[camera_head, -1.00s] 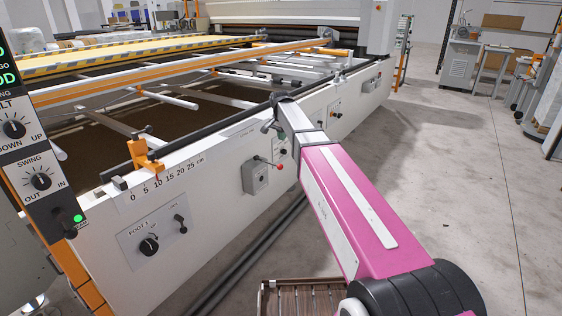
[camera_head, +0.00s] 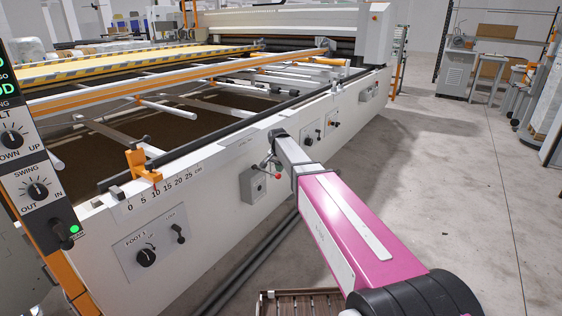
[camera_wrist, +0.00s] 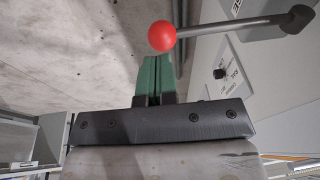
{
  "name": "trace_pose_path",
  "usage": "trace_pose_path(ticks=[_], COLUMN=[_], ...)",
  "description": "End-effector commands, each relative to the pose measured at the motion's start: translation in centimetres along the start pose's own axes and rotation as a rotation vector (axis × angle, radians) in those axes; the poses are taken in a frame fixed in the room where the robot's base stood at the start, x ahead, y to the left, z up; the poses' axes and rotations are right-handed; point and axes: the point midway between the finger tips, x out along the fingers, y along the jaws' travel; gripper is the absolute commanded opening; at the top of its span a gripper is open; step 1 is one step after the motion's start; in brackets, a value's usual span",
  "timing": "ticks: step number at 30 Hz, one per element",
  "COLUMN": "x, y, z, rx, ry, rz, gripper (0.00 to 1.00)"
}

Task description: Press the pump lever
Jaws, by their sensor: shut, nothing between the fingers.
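The pump lever has a red ball knob (camera_wrist: 162,36) on a dark rod, which runs right to a round pivot in the wrist view. In the head view its red knob (camera_head: 278,175) sticks out from a grey box (camera_head: 252,186) on the machine's white side panel. My gripper (camera_wrist: 156,70) shows green fingers, shut and empty, pointing up at the knob in the wrist view. The knob overlaps the picture just past the fingertips; I cannot tell whether they touch. In the head view my wrist is just above and right of the knob, and the fingers are not clear.
A knob and small lever panel (camera_head: 147,248) sits left of the box, and more switches (camera_head: 311,138) sit to its right. An orange clamp (camera_head: 142,167) stands on the top rail. A slatted crate (camera_head: 300,301) is low in front.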

Motion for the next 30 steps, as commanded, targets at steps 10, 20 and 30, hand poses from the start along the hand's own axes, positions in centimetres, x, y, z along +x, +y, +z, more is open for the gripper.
trace_pose_path(ticks=[10, 20, 30], x=[1.0, 1.2, 4.0], y=[-0.2, 0.0, 0.9], z=[0.4, 0.5, 1.2], rx=[0.0, 0.004, 0.041], ry=[0.001, 0.001, 0.009], rz=[0.0, -0.014, -0.18], gripper=[0.0, 0.0, 0.0])
